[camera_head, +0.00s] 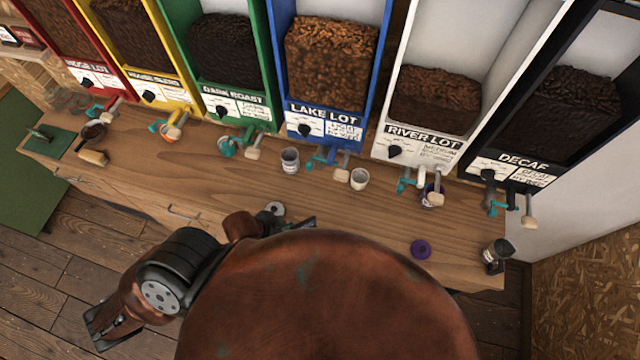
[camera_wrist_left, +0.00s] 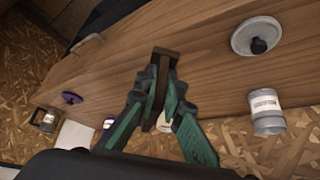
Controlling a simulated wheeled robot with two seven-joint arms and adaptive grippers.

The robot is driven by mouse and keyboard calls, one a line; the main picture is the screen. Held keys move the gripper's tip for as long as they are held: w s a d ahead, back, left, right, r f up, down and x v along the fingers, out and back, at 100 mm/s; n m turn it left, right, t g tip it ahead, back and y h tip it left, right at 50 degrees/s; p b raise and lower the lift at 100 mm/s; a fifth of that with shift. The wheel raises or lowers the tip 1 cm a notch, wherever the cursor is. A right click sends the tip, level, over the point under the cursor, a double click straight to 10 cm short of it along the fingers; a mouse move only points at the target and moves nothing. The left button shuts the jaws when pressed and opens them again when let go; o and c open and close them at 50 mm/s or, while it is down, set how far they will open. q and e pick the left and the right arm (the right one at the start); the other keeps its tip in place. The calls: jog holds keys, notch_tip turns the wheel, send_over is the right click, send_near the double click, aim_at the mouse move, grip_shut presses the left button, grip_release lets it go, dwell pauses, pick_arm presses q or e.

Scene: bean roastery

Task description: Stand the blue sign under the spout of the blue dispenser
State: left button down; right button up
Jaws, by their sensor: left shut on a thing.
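The blue dispenser (camera_head: 330,70), labelled LAKE LOT, stands at the back of the counter. Its spout (camera_head: 318,160) is teal and blue with a wooden handle. My left gripper (camera_wrist_left: 165,112) has its green fingers closed on a thin brown wooden piece (camera_wrist_left: 161,80) over the counter. This seems to be the sign, seen nearly edge-on, with no blue face showing. In the head view my arm and body mostly cover this gripper, near the counter's front. The right gripper is not in view.
A labelled jar (camera_head: 290,160) and a pale cup (camera_head: 360,179) stand on either side of the blue spout. A purple lid (camera_head: 420,248) and a glass jar (camera_head: 497,255) are at right. Bare counter (camera_head: 335,200) lies before the spout.

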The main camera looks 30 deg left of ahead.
pick_arm(q)
jog(key=shift+r, duration=0.15)
jog(key=w+a+f+p, duration=0.1)
jog(key=w+p, duration=0.1)
jog(key=w, duration=0.4)
jog(key=w+a+p, duration=0.1)
jog(key=w+a, duration=0.1)
jog(key=w, duration=0.4)
jog(key=w+a+f+p, duration=0.1)
jog(key=w+p, duration=0.1)
jog(key=w, duration=0.4)
jog(key=shift+w+a+f+p, duration=0.2)
jog(key=shift+w+f+p, duration=0.1)
jog(key=shift+w+f, duration=0.1)
jog(key=shift+s+f, duration=0.1)
jog(key=shift+f, duration=0.4)
notch_tip(320, 180, down, 2)
jog(key=shift+f+p, duration=0.15)
jog(key=shift+p, duration=0.3)
jog(key=shift+w+f+p, duration=0.3)
jog(key=shift+f+p, duration=0.05)
jog(key=shift+f, duration=0.2)
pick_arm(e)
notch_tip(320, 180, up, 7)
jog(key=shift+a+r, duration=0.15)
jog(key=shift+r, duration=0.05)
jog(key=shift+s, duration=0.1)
